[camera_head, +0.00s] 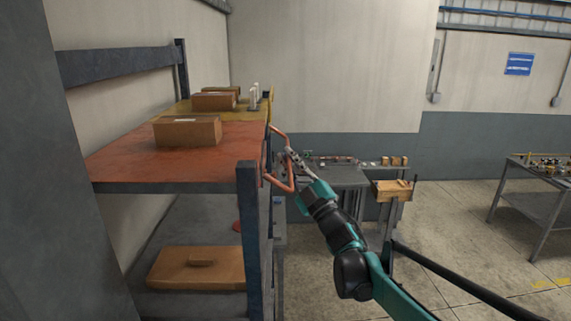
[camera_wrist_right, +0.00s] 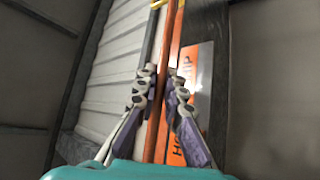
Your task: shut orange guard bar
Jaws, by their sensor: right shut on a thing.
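The orange guard bar (camera_head: 279,185) is a bent tubular frame at the right end of the shelf rack, beside the dark blue post. My right gripper (camera_head: 290,154) reaches it from the lower right and is shut on it. In the right wrist view the orange bar (camera_wrist_right: 174,45) runs lengthwise between the two fingers of my right gripper (camera_wrist_right: 163,78). An orange and white label (camera_wrist_right: 196,85) lies behind the bar. The fingers hide part of the bar. My left gripper is not in view.
The rack's orange shelf (camera_head: 120,165) carries a cardboard box (camera_head: 187,131), with more boxes behind. Another box (camera_head: 197,268) lies on the lower level. A grey workbench (camera_head: 340,175) stands behind my right gripper. Open floor (camera_head: 455,235) lies to the right, before another table (camera_head: 540,205).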

